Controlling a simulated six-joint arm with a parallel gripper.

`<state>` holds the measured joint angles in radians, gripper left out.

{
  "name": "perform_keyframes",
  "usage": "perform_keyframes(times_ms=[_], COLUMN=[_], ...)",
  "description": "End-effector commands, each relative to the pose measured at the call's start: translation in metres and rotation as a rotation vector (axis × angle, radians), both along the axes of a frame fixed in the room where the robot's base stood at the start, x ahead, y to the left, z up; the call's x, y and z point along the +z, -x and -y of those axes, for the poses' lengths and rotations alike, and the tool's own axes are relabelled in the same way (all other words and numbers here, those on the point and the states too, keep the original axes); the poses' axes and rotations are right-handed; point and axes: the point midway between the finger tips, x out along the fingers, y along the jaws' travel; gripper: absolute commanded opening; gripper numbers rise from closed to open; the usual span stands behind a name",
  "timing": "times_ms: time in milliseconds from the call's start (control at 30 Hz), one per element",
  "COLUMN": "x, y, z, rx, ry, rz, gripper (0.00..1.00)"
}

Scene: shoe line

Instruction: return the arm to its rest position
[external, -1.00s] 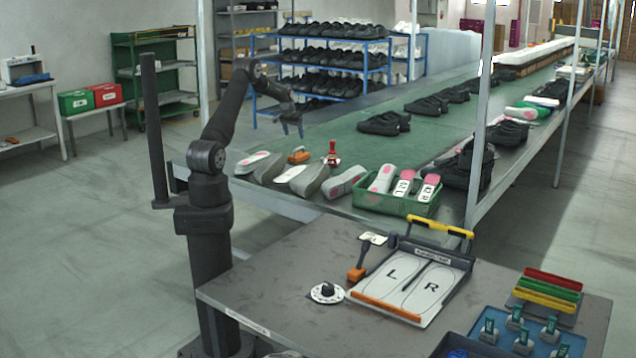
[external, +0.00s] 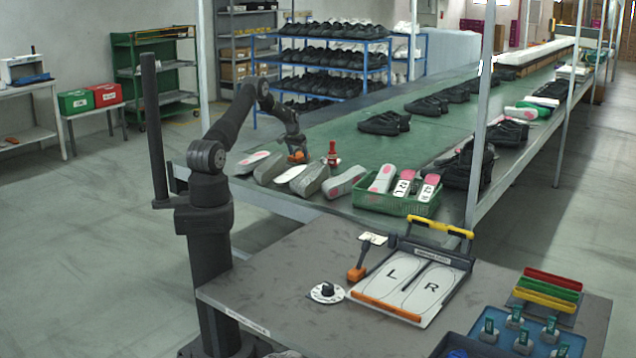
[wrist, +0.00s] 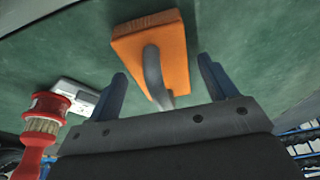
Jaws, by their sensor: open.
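My gripper (external: 297,150) is at the near end of the green conveyor, its jaws pointing down. In the wrist view my gripper (wrist: 163,82) is open, with two dark blue fingers apart. An orange block with a grey curved handle (wrist: 150,45) appears between and beyond the fingers, with no finger visibly touching it. In the external view the orange block (external: 297,159) lies on the conveyor just below the gripper, partly hidden by it. My arm is raised and bent over toward the conveyor.
A red-handled brush (external: 332,150) stands just right of the gripper. Grey shoe forms (external: 310,180) and a green crate (external: 395,200) line the conveyor's near edge. Black shoes (external: 384,124) lie farther along. The grey table (external: 300,250) holds an L/R board (external: 415,282).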

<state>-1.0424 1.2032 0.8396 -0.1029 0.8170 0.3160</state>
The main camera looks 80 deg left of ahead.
Motion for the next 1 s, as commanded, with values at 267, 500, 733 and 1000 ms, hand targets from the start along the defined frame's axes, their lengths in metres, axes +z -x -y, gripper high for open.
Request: perform_keyframes(times_ms=[267,500,733,1000], x=[0.027,0.028,0.020,0.031], y=[-0.001,-0.001,-0.001,0.005], z=[-0.002,-0.002,-0.002,0.004], rx=[0.001,0.001,0.000,0.000], ry=[-0.006,-0.006,-0.004,-0.009], rz=[0.004,0.003,0.003,0.004], gripper=[0.78,0.78,0.78,0.78])
